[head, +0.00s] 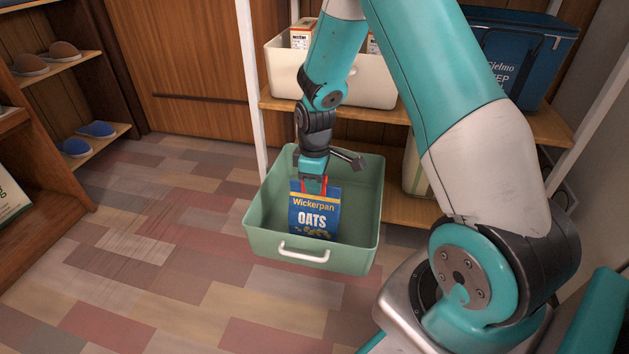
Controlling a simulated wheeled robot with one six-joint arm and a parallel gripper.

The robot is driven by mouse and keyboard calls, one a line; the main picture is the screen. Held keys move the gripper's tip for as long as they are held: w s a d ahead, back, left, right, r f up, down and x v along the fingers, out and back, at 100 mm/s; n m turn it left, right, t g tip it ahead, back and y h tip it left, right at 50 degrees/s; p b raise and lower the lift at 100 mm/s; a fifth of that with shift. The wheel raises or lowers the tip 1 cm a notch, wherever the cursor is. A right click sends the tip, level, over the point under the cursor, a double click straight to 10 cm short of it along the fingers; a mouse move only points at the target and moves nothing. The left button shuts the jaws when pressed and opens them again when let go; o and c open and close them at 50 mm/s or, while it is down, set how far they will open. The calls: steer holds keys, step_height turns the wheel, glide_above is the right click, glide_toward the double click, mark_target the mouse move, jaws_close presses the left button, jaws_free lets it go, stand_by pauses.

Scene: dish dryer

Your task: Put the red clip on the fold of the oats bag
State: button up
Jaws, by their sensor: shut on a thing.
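The blue oats bag (314,216) stands about upright in a green bin (262,240), with its "Wickerpan OATS" front facing me. My gripper (313,183) points down at the top of the bag. It is shut on the red clip (325,184), of which only small red parts show between and beside the fingers. The clip is at the bag's top edge. I cannot tell whether it grips the fold, as the fingers hide most of the fold and the clip.
The green bin has raised walls and a white front handle (303,251). Behind it is a shelf rack with a white post (250,80), a white bin (287,72) and a dark blue cooler bag (530,50). Slippers (96,129) sit on shelves at left. The floor (150,230) at left is clear.

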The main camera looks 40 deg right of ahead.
steer(key=shift+f, duration=0.25)
steer(key=o, duration=1)
steer(key=shift+c, duration=0.2)
step_height(320, 180, up, 18)
steer(key=p, duration=0.9)
steer(key=shift+f, duration=0.25)
